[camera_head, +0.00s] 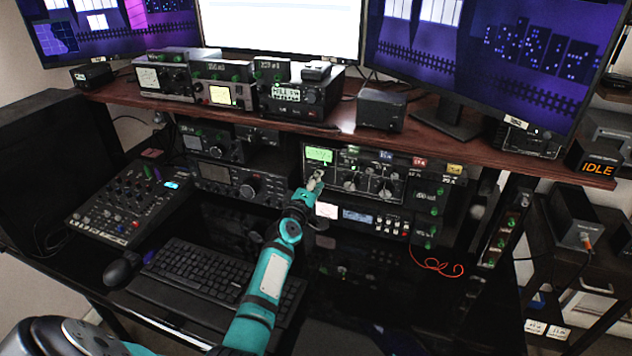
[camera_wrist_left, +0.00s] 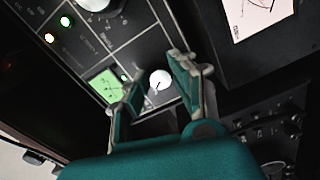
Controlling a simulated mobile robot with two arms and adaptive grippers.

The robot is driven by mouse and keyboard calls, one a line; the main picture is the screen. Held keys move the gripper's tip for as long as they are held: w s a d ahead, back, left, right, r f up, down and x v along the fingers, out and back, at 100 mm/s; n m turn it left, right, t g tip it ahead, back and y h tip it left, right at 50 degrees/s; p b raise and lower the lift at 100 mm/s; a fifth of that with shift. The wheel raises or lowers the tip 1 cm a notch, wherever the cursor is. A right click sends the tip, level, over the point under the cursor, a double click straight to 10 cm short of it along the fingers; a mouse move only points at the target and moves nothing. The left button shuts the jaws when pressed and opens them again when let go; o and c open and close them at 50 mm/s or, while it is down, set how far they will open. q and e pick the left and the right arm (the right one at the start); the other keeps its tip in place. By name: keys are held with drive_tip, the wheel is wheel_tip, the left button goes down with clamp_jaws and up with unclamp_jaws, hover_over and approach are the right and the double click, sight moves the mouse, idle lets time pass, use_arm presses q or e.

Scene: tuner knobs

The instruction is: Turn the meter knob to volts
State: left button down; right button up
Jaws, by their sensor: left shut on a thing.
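The tuner panel with its lit green meter screen (camera_head: 320,155) is under the shelf in the head view. My left gripper (camera_head: 316,181) reaches the panel just below that screen. In the left wrist view, a small white round knob (camera_wrist_left: 159,80) with a dark pointer mark sits beside the green screen (camera_wrist_left: 106,86). The fingers of my left gripper (camera_wrist_left: 155,73) stand on either side of this knob, shut on it. The head view hides the knob behind the gripper. The lettering around it is too small to read. My right gripper is not in view.
Larger knobs (camera_head: 384,190) sit to the right on the same panel. The shelf edge (camera_head: 235,118) overhangs the panel. A keyboard (camera_head: 215,275) lies in front, and a red cable (camera_head: 440,267) at the right.

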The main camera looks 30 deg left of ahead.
use_arm(q)
drive_tip(key=shift+f+n, duration=0.1)
drive_tip(key=shift+n, duration=0.4)
drive_tip(key=c, duration=1.1)
unclamp_jaws()
drive_tip(key=v, duration=1.2)
drive_tip(key=shift+s, duration=0.1)
